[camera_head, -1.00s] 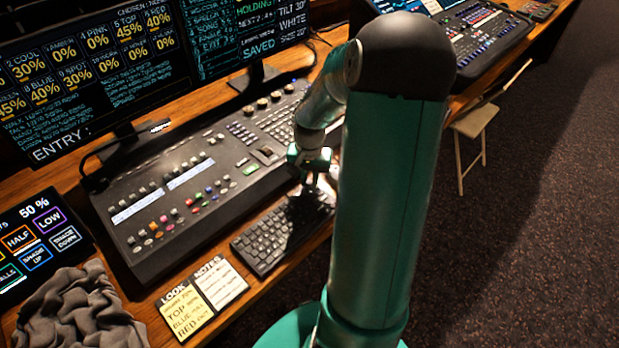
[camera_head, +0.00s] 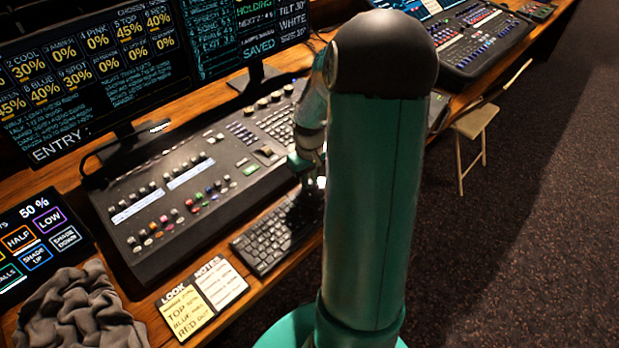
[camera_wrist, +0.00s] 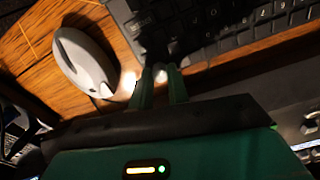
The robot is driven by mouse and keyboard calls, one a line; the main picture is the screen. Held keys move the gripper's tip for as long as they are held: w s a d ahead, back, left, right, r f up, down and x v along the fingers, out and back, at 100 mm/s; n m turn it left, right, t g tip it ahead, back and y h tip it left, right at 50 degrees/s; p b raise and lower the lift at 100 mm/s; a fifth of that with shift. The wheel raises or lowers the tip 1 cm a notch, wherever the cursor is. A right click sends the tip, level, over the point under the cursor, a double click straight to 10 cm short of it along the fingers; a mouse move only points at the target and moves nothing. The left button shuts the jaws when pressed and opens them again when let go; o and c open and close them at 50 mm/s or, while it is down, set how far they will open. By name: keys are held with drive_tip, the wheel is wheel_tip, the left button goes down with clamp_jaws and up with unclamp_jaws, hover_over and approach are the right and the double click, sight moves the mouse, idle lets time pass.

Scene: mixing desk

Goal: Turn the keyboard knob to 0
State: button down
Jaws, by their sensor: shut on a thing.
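The dark keyboard (camera_head: 268,243) lies on the wooden desk in front of the console, and it fills the upper right of the wrist view (camera_wrist: 215,22). My gripper (camera_wrist: 160,78) has its two green fingers close together at the keyboard's corner, shut on a small pale thing that looks like the keyboard knob (camera_wrist: 160,70). The knob is mostly hidden between the fingertips, and I cannot read its setting. In the head view my own arm covers the keyboard's far right end and most of the gripper.
A white mouse (camera_wrist: 82,60) lies on the desk close beside the gripper. The large console (camera_head: 150,235) stands behind the keyboard. Paper notes (camera_head: 218,283) and a grey cloth (camera_head: 80,312) lie to the left.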

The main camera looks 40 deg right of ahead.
sight(310, 182)
drive_tip(key=shift+n, duration=1)
drive_tip(key=c, duration=1.3)
unclamp_jaws()
wheel_tip(310, 182, up, 14)
drive_tip(key=shift+f, duration=0.1)
